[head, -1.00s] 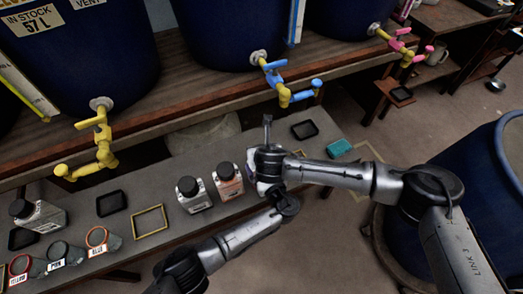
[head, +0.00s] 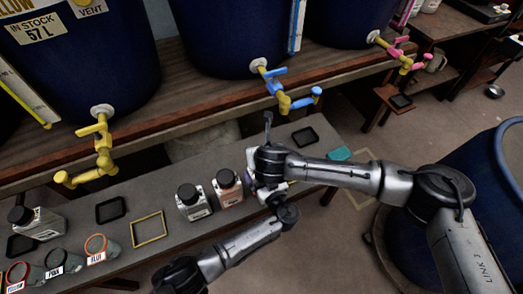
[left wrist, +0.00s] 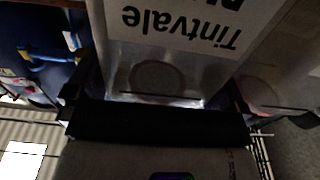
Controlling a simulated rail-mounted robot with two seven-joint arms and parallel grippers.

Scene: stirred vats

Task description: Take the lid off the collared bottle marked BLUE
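A pale bottle with a "Tintvale" label fills the middle of the left wrist view (left wrist: 170,45), its text upside down; the second line is cut off, so I cannot read the colour name. In the head view, only a whitish edge of a bottle (head: 251,158) shows beside my grippers. My left gripper (left wrist: 160,95) has one finger on each side of this bottle; whether they press on it is unclear. It also shows in the head view (head: 275,195). My right gripper (head: 262,165) is at the bottle; its fingertips and the lid are hidden behind the wrist.
Two black-capped bottles, one grey (head: 193,204) and one pink-labelled (head: 228,188), stand close to the left. Another bottle (head: 38,222) is at far left, near several labelled cups (head: 97,250). A black tray (head: 305,137) lies behind my arms. Vat taps (head: 285,90) overhang the bench.

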